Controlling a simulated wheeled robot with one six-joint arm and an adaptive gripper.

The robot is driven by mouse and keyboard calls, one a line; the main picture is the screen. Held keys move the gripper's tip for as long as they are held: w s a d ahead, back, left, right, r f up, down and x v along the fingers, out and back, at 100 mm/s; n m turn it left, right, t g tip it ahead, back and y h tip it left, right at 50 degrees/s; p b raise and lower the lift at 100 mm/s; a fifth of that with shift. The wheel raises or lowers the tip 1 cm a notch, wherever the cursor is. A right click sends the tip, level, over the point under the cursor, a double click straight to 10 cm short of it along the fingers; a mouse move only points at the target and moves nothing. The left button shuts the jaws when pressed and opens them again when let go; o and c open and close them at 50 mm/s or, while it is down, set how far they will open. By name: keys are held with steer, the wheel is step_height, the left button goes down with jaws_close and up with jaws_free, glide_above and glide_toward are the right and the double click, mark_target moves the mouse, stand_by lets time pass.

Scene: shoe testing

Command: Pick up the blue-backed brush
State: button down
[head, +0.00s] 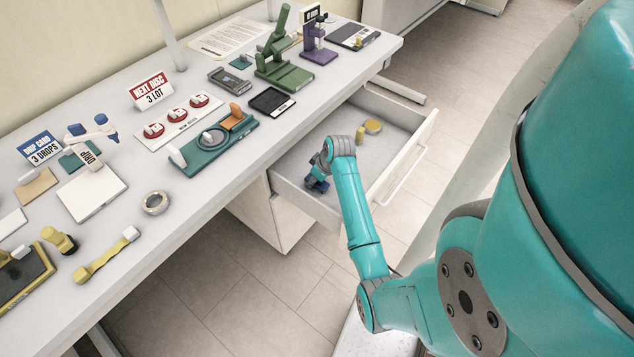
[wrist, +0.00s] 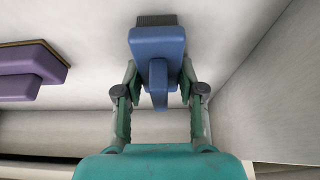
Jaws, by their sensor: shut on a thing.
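The blue-backed brush (wrist: 157,48) is in the upper middle of the wrist view, with its dark bristles at the top edge and its narrow blue handle between my fingers. My gripper (wrist: 158,82) is shut on it. In the head view my gripper (head: 318,172) is inside the open drawer (head: 345,145), near its left end. A small blue part of the brush (head: 316,186) shows there below the fingers. I cannot tell whether the brush touches the drawer floor.
A purple-topped block (wrist: 30,68) lies left of the brush in the wrist view. The drawer wall (wrist: 262,75) rises on the right. A round yellow tin (head: 373,126) and a small yellow piece (head: 360,135) stand deeper in the drawer. The table (head: 225,190) above holds several instruments.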

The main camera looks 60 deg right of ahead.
step_height(320, 180, up, 18)
stand_by(0.7)
